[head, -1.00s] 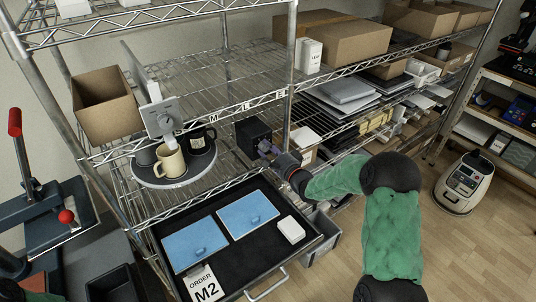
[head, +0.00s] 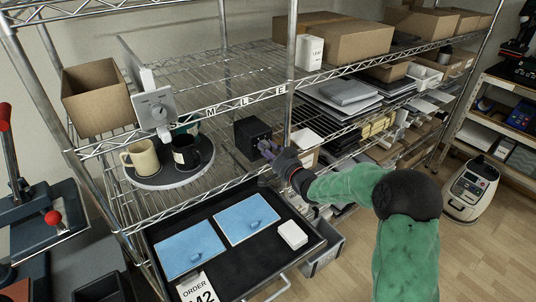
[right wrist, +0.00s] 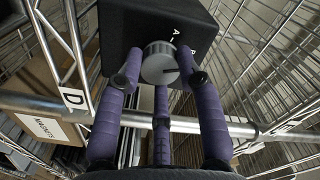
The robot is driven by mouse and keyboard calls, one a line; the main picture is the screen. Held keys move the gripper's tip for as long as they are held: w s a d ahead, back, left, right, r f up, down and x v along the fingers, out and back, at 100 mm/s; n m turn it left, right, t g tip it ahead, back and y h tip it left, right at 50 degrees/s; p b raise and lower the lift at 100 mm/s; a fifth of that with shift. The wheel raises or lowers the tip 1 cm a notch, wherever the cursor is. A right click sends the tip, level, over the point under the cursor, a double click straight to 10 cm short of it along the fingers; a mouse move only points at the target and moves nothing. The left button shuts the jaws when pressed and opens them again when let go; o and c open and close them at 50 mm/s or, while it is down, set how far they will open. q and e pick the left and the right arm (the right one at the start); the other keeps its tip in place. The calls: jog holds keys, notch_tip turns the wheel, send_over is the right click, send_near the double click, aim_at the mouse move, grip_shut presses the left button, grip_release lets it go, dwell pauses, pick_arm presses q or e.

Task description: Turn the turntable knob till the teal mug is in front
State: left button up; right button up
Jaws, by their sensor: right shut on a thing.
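The round turntable (head: 168,179) stands on the wire shelf at left. A cream mug (head: 143,158) is at its left front and a black mug (head: 188,152) with a white label is at its right front. A teal mug (head: 187,129) is at the back, mostly hidden behind the black mug and a grey panel. My right gripper (head: 268,148) is at the black control box (head: 250,138). In the right wrist view its purple fingers are shut on the grey round knob (right wrist: 159,63) of that box. My left gripper is out of view.
A pulled-out black drawer (head: 205,268) with blue pads lies below. A shelf post (head: 291,75) stands close to my right gripper. A cardboard box (head: 98,98) sits at upper left.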

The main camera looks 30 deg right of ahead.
jog(key=shift+d+r+n, duration=0.1)
jog(key=shift+n, duration=0.5)
jog(key=o, duration=1.1)
jog(key=shift+o, duration=0.2)
jog(key=s, duration=1.2)
jog(key=shift+d, duration=0.4)
